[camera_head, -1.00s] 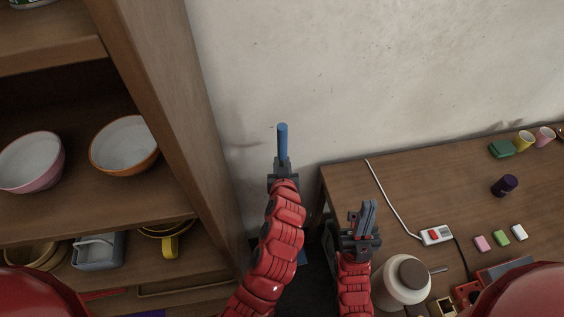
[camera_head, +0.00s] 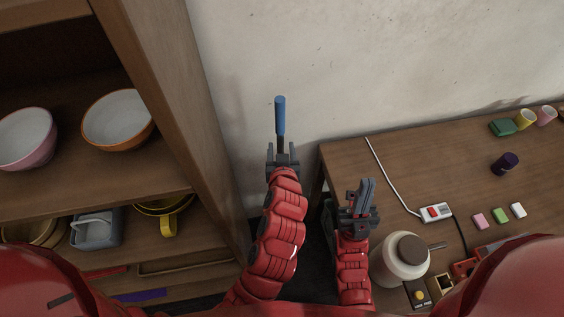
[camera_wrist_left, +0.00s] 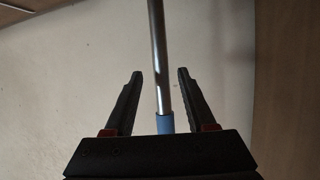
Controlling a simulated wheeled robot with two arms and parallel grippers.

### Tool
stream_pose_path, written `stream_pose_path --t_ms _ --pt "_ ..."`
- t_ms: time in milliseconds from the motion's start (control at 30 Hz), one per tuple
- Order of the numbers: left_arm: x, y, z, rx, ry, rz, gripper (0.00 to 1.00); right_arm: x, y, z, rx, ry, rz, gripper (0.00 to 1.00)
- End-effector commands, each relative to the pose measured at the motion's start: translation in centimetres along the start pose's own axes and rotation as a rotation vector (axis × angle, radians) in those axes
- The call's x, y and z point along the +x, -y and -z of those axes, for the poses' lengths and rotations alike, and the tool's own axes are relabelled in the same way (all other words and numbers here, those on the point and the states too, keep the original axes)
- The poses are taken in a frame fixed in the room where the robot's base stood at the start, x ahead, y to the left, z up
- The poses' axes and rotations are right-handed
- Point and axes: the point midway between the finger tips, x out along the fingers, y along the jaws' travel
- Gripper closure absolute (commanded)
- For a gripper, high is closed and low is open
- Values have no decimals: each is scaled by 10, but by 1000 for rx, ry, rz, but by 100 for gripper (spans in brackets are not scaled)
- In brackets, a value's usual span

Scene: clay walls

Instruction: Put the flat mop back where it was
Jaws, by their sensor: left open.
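The flat mop's handle (camera_head: 280,116) stands upright in front of the wall, in the gap between shelf and table, its blue top end showing. Its lower part and head are hidden behind my arm in the head view. My left gripper (camera_head: 283,160) is open, with its fingers on either side of the pole below the blue end. In the left wrist view the metal pole (camera_wrist_left: 159,60) runs between the spread fingers (camera_wrist_left: 160,76), with clear space on both sides. My right gripper (camera_head: 362,193) is beside the table's left edge; its finger gap cannot be made out.
A wooden shelf (camera_head: 160,110) with bowls stands close on the left. A wooden table (camera_head: 440,165) on the right carries a round jar (camera_head: 390,268), a power strip (camera_head: 436,212) and small coloured items. The wall (camera_head: 310,60) is close behind the mop.

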Motion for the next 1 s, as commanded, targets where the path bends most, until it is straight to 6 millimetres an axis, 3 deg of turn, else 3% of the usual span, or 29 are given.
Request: stream_pose_path --t_ms 200,400,1000 --pt "-43 -1 -2 0 -1 -5 44 -14 1 -2 0 0 0 100" --pt "-66 0 -1 3 1 -1 44 -12 1 -2 0 0 0 100" --pt "-72 1 0 0 0 1 44 -12 1 -2 0 0 0 100"
